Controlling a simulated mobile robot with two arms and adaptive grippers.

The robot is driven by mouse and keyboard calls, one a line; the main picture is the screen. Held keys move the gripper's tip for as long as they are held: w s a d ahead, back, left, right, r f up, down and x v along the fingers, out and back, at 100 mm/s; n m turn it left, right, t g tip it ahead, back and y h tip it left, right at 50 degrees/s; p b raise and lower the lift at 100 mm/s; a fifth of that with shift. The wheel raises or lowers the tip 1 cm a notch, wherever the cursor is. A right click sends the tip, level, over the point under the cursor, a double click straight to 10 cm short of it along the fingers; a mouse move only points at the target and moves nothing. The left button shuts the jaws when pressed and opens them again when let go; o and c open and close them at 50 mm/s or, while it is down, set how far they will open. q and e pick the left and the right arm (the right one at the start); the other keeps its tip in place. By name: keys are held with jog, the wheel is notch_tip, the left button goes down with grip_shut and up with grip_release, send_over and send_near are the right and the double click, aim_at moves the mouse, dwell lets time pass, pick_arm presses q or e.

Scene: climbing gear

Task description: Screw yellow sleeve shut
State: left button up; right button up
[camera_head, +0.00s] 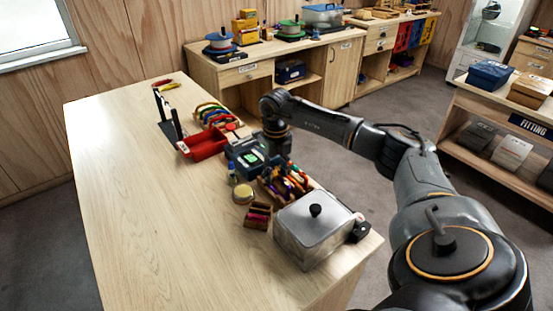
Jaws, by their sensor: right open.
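My right arm reaches in from the right, and my right gripper (277,160) points down over the table's right side. It is open, but its fingertips are small and partly lost among the gear below. Just under and beside it is a wooden holder with orange and purple items (285,185). A row of coloured curved pieces, maybe carabiners (212,114), in green, yellow, blue and red stands farther back, apart from the gripper. I cannot make out a yellow sleeve for certain, or whether it is screwed shut. My left gripper is not in view.
On the wooden table (130,200) are a red tray (203,146), a dark device with a green screen (246,155), a round yellowish tin (242,193), a small wooden rack (258,215) and a lidded metal box (313,230). The table's left side is clear.

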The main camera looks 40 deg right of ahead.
jog(key=shift+a+r, duration=0.1)
jog(key=shift+r, duration=0.5)
jog(key=shift+w+a+p, duration=0.2)
jog(key=shift+a+p, duration=0.35)
jog(key=shift+a, duration=1)
jog(key=shift+f, duration=0.3)
jog(key=shift+f+b, duration=0.7)
jog(key=shift+f, duration=0.05)
jog(key=shift+s+d, duration=0.2)
jog(key=shift+d, duration=1.4)
